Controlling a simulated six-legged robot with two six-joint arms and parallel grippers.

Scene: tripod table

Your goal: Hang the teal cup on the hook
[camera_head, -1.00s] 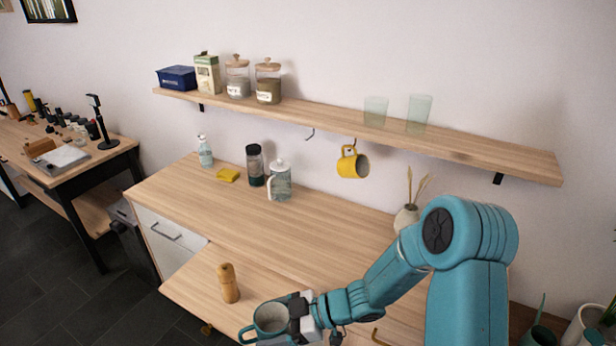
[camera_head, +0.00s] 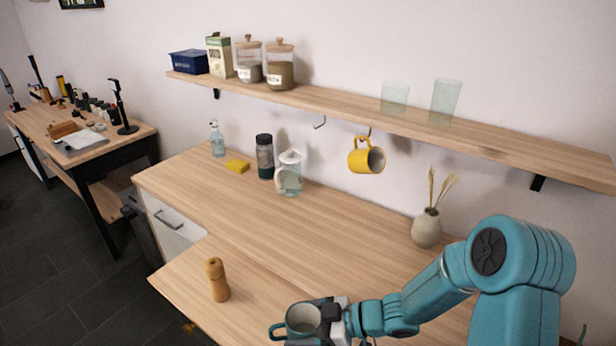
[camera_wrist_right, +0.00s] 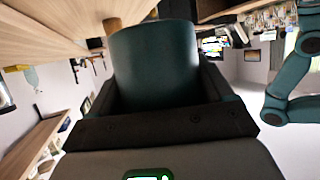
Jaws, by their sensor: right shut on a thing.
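The teal cup (camera_head: 303,321) is upright at the bottom of the head view, its handle pointing left. My right gripper (camera_head: 328,322) is shut on the cup's right side. In the right wrist view the cup (camera_wrist_right: 155,65) fills the space between the two dark fingers (camera_wrist_right: 158,95). Whether the cup touches the table below is hidden. An empty hook (camera_head: 320,122) hangs under the wall shelf, left of a yellow mug (camera_head: 366,156) that hangs from another hook. The cup and my gripper are well below and apart from the empty hook. My left gripper is not in view.
The wall shelf (camera_head: 340,107) holds jars, boxes and two clear glasses. A wooden mill (camera_head: 216,280) stands left of the cup. The counter's middle is clear.

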